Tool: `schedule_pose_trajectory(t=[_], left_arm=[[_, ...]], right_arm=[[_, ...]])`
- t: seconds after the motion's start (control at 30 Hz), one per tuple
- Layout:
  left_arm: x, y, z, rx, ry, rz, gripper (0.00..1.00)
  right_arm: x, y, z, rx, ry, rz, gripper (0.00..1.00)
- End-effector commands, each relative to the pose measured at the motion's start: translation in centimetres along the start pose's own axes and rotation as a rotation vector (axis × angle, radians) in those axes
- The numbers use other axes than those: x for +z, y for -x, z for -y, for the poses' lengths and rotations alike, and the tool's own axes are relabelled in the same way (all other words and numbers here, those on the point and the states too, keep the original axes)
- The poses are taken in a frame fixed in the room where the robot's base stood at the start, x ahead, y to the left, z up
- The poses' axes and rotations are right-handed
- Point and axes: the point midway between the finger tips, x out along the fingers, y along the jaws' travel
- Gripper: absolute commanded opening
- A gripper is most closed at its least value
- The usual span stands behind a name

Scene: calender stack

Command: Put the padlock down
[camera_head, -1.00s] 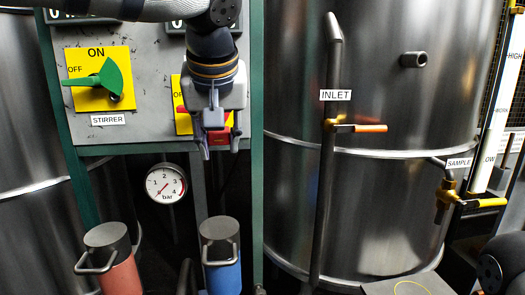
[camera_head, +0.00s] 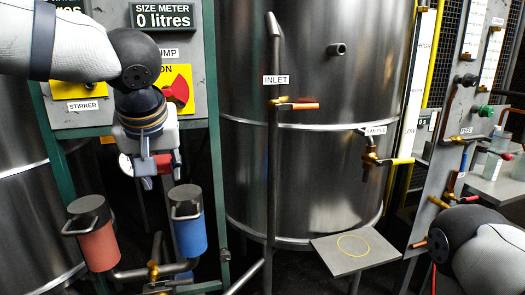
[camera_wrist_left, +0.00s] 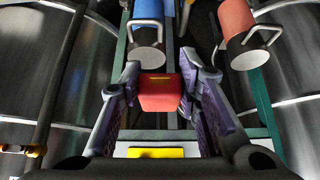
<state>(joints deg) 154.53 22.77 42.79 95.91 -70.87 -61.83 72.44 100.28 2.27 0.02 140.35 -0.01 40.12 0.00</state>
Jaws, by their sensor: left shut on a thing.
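My left gripper (camera_head: 155,175) hangs in front of the lower edge of the grey control panel, at the left of the head view. It is shut on the red padlock (camera_head: 156,164). In the left wrist view, the padlock's red body (camera_wrist_left: 160,95) sits between the two fingers; no shackle can be made out. A grey plate with a yellow circle (camera_head: 326,242) stands clear of the gripper, to the right and lower. My right arm shows at the lower right, but its gripper is not visible.
A red canister (camera_head: 98,247) and a blue canister (camera_head: 190,238) stand below the gripper. The red pump switch (camera_head: 178,91) is on the panel. The inlet pipe (camera_head: 273,170) and steel tank (camera_head: 325,190) lie between gripper and plate. The plate's top looks empty.

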Motion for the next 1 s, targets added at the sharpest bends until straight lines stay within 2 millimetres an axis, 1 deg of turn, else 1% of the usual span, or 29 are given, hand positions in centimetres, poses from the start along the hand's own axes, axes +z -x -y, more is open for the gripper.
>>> schedule_pose_trajectory(t=[0.03, 0.07, 0.1, 0.17, 0.23, 0.27, 0.3, 0.4, 0.5, 0.6, 0.83, 0.93, 1.0], left_arm=[[1.1, -1.5, 0.8, 0.005, -0.008, 0.008, 0.0], [1.8, -2.4, 1.2, 0.009, -0.015, 0.008, 0.0], [2.9, -3.7, 1.7, 0.019, -0.029, 0.009, 0.0], [5.0, -5.5, 2.3, 0.037, -0.057, 0.01, 0.0], [7.7, -7.3, 2.7, 0.064, -0.1, 0.01, 0.0], [9.0, -8.0, 2.8, 0.078, -0.119, 0.01, 0.0], [10.7, -8.6, 2.9, 0.094, -0.145, 0.01, 0.0], [14.4, -9.5, 2.8, 0.131, -0.203, 0.008, 0.0], [16.9, -9.8, 2.6, 0.154, -0.238, 0.005, 0.0], [17.8, -9.8, 2.5, 0.161, -0.253, 0.0, 0.0], [17.8, -9.7, 2.3, 0.168, -0.259, -0.001, 0.0], [18.0, -8.6, 1.1, 0.21, -0.325, -0.002, 0.0], [18.3, -7.2, -0.4, 0.267, -0.413, -0.004, 0.0]], right_arm=[[0.0, 0.0, 0.0, 0.0, 0.0, 0.0, 0.4], [0.0, 0.0, 0.0, 0.0, 0.0, 0.0, 0.4], [0.0, 0.0, 0.0, 0.0, 0.0, 0.0, 0.4], [0.0, 0.0, 0.0, 0.0, -0.001, 0.0, 0.4], [0.0, 0.0, 0.0, 0.0, 0.0, 0.0, 0.4], [0.0, 0.0, 0.0, 0.0, 0.0, 0.0, 0.4], [0.0, 0.0, 0.0, 0.0, 0.0, 0.0, 0.4], [0.0, 0.0, 0.0, 0.0, 0.0, 0.0, 0.4], [0.0, 0.0, 0.0, 0.0, 0.0, 0.0, 0.4], [0.0, 0.0, 0.0, 0.0, -0.001, -0.001, 0.4], [0.0, 0.0, 0.0, 0.0, -0.001, 0.0, 0.4], [0.0, 0.0, 0.0, 0.0, -0.001, 0.0, 0.4], [0.0, 0.0, 0.0, 0.0, -0.001, 0.0, 0.4]])
